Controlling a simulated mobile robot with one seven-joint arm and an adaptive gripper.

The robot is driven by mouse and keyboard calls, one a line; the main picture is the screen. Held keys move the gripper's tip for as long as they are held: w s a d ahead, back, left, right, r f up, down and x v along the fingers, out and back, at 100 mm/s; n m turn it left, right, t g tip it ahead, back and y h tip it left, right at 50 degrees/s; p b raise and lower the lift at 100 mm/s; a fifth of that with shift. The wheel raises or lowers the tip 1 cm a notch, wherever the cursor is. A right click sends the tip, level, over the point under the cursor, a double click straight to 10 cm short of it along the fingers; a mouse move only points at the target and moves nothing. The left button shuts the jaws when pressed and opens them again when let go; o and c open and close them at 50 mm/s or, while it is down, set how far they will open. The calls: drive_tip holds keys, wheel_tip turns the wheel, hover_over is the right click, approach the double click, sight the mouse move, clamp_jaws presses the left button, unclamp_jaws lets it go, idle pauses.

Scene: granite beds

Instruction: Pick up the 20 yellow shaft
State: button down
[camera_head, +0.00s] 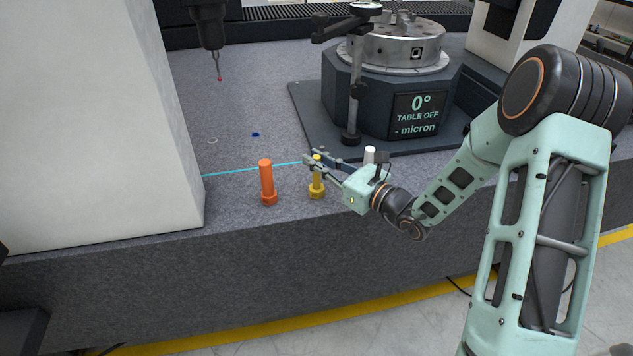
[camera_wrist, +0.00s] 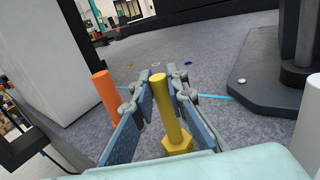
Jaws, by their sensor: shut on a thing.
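The yellow shaft (camera_head: 317,188) stands upright on its hex foot on the granite bed, near the front edge. It also shows in the wrist view (camera_wrist: 168,112), between the two fingers. My gripper (camera_head: 312,160) reaches in from the right, with its fingers around the upper part of the yellow shaft, and is shut on it. In the wrist view my gripper (camera_wrist: 170,88) has one finger on each side of the shaft. The fingers hide part of the shaft in the head view.
An orange shaft (camera_head: 267,182) stands close to the left. A white shaft (camera_head: 370,155) stands behind my gripper to the right. A rotary table (camera_head: 385,95) is at the back right, and a large white column (camera_head: 100,120) at the left. A red-tipped probe (camera_head: 219,78) hangs above.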

drive_tip(key=shift+r, duration=0.15)
idle(0.5)
drive_tip(key=shift+r+p, duration=0.8)
drive_tip(key=shift+r, duration=0.1)
drive_tip(key=s+r+p, duration=1.1)
drive_tip(key=s+p, duration=0.2)
drive_tip(key=p, duration=0.1)
drive_tip(key=shift+s+d, duration=0.15)
drive_tip(key=shift+s, duration=0.2)
drive_tip(key=shift+d, duration=0.1)
